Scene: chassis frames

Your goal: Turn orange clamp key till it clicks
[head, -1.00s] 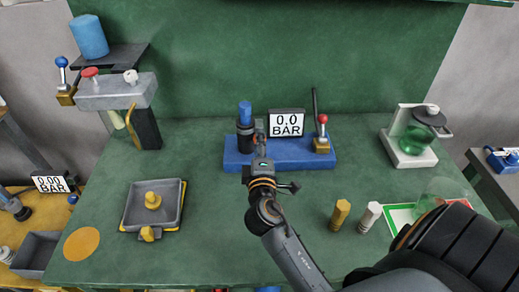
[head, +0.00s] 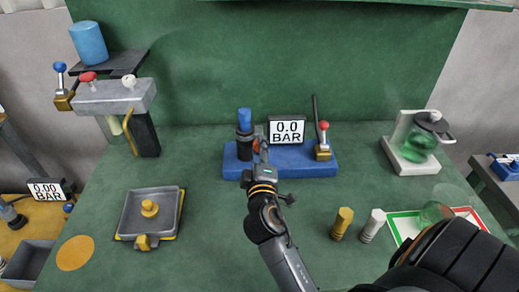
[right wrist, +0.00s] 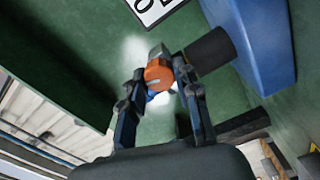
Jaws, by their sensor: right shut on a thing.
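The orange clamp key (right wrist: 158,73) sits between the two fingers of my right gripper (right wrist: 162,88) in the right wrist view, and the gripper is shut on it. A black cylindrical clamp body (right wrist: 210,50) is beside the key. In the head view my right gripper (head: 262,158) reaches the front of the blue base (head: 310,163), next to a black clamp holding an upright blue cylinder (head: 245,118). The key is mostly hidden there. My left gripper is not in view.
A red-knobbed lever (head: 323,138) stands at the base's right end. Gold (head: 342,222) and silver (head: 373,225) pegs stand right of my arm. A grey tray (head: 130,212) lies left. A white stand (head: 396,160) holds a green flask. The table between tray and arm is clear.

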